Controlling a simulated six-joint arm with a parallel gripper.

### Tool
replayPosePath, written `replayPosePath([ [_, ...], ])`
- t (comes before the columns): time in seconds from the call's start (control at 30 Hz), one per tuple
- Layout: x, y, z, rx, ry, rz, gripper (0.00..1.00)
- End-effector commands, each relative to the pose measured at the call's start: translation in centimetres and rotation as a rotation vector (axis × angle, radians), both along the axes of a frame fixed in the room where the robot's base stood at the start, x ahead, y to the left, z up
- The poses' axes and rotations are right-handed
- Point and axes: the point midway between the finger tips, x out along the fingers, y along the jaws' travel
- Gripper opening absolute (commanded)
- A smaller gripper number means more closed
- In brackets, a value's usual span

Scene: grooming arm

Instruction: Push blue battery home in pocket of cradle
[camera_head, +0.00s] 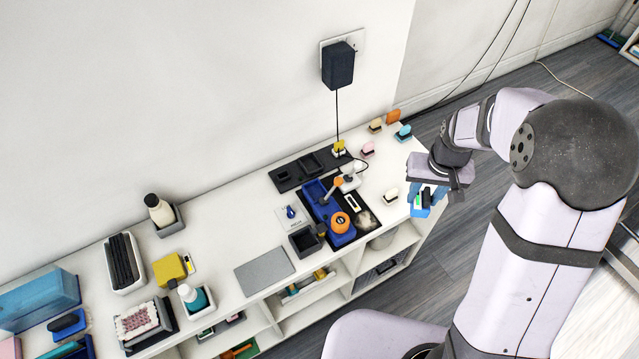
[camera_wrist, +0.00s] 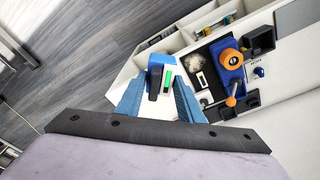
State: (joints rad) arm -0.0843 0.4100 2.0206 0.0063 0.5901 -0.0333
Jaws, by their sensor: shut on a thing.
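My gripper (camera_head: 424,193) is shut on the blue battery (camera_head: 421,211), held in the air off the right end of the counter. In the wrist view the battery (camera_wrist: 161,61) sits between the blue fingers of my gripper (camera_wrist: 162,82); a black strip and a green strip show on it. A black base (camera_head: 296,176) with dark recesses lies on the counter by the wall, to the left of my gripper. I cannot tell for certain that it is the cradle. The battery is clear of it.
Small brushes stand along the counter's right end. A black adapter (camera_head: 338,66) hangs from the wall socket, its cord reaching the counter. A grey mat (camera_head: 264,271) lies left.

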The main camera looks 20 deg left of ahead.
Motion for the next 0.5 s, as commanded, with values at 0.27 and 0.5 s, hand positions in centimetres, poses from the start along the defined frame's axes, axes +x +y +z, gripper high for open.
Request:
replayPosePath([
  [0.27, 5.5, 8.5, -1.8, 0.001, -0.003, 0.221, 0.08],
  [0.5, 7.9, 16.9, -2.6, 0.000, -0.002, 0.413, 0.08],
])
